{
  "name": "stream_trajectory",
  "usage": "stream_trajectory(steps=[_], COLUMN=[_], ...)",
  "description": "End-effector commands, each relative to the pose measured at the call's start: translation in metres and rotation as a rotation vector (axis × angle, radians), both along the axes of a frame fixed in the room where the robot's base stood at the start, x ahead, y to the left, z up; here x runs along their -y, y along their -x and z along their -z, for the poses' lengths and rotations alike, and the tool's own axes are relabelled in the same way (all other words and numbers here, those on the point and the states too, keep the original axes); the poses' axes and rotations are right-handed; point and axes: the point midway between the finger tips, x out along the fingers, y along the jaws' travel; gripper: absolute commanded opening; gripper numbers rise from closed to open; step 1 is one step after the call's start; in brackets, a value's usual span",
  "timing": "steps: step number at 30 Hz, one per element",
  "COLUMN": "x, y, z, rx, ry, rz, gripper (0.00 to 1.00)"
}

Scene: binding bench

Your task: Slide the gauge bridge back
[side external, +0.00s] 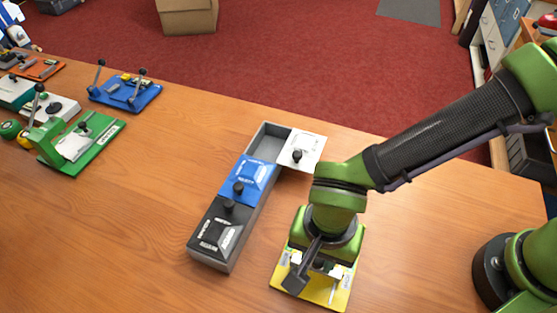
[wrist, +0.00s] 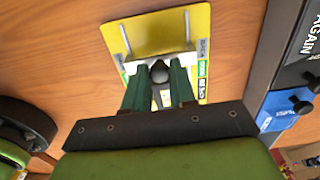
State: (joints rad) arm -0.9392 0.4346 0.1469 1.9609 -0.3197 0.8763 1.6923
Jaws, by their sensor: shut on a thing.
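The gauge is a yellow plate (wrist: 158,32) with two thin metal rails, one along each side, and printed scale labels. It also shows on the bench in the side view (side external: 312,294), largely covered by my arm. The white gauge bridge (wrist: 133,67) lies across the plate, with a dark round knob (wrist: 159,71) at its middle. My gripper (wrist: 160,78) has its green fingers on either side of the knob and is shut on it. In the side view my gripper (side external: 316,266) points down over the plate, and the knob is hidden there.
Left of the gauge stands a long grey box (side external: 226,262) with a black lid (side external: 215,238), a blue lid (side external: 248,180) and a white knobbed lid (side external: 302,149) set askew. Green (side external: 98,147) and blue (side external: 143,97) fixtures sit at far left. Bench between is clear.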

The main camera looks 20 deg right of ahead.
Motion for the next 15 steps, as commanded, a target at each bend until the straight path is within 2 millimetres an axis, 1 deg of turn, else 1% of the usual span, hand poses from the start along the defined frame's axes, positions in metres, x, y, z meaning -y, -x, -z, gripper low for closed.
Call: stream_trajectory(steps=[1, 2, 10, 15], x=[0.0, 0.0, 0.0, 0.0], y=[-0.001, -0.001, -0.001, -0.001], z=[0.0, 0.0, 0.0, -0.012], rx=[0.001, 0.001, 0.001, 0.003], ry=[-0.001, -0.001, -0.001, -0.003], rz=[0.001, 0.001, 0.001, 0.001], gripper=[0.3, 0.34, 0.34, 0.34])
